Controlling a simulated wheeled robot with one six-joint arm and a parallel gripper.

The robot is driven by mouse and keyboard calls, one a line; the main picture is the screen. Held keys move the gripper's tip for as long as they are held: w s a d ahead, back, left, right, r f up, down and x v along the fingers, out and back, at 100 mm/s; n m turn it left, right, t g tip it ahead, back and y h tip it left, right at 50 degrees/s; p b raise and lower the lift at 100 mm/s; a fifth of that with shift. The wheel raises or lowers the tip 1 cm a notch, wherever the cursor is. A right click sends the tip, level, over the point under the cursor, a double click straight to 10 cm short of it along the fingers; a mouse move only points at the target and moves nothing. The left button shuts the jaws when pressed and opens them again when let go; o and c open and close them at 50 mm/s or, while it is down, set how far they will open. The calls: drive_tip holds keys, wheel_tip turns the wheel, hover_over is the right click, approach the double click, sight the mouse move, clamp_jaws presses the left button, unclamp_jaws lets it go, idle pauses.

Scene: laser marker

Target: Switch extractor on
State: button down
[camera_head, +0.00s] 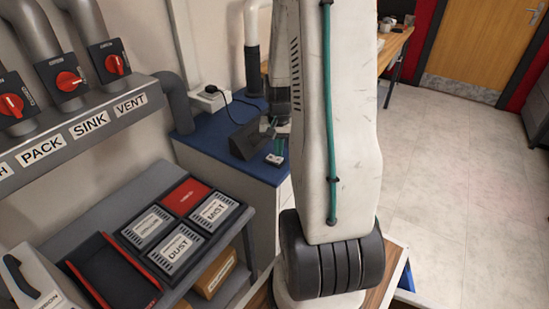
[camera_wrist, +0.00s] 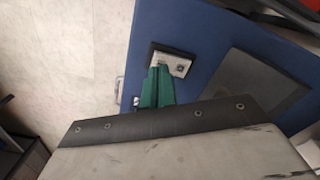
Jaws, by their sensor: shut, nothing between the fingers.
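A small switch box (camera_head: 275,159) with a pale top sits on the blue cabinet top (camera_head: 218,150), left of my arm. In the wrist view the box (camera_wrist: 172,62) has a dark edge and a light face with small details too small to read. My gripper's green fingers (camera_wrist: 160,70) are shut and empty, with their tips at the near edge of the light face. I cannot tell whether they touch it. In the head view my gripper (camera_head: 274,122) is mostly hidden behind my arm, just above the box. The switch's state is not clear.
A dark wedge-shaped block (camera_head: 246,141) stands beside the box. A white socket (camera_head: 210,99) with a black cable is behind. Black pipes rise near the wall. A valve rack (camera_head: 90,125) and a shelf of labelled boxes are at left. Open floor (camera_head: 430,190) lies at right.

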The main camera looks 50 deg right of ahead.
sight(279, 160)
drive_tip(key=shift+f, duration=0.95)
idle(0.7)
drive_tip(key=shift+r, duration=3.55)
drive_tip(key=shift+s+a, duration=0.2)
drive_tip(key=s+a+r+n, duration=0.3)
drive_tip(key=a+r, duration=0.3)
drive_tip(key=a, duration=0.4)
drive_tip(key=s+a+r+n+t, duration=0.1)
drive_tip(key=s+a+r+n, duration=0.3)
drive_tip(key=a, duration=0.6)
drive_tip(key=s+a+r+n, duration=0.4)
drive_tip(key=a+r, duration=0.4)
drive_tip(key=a, duration=0.2)
drive_tip(key=shift+s+r, duration=0.15)
drive_tip(key=shift+s, duration=0.45)
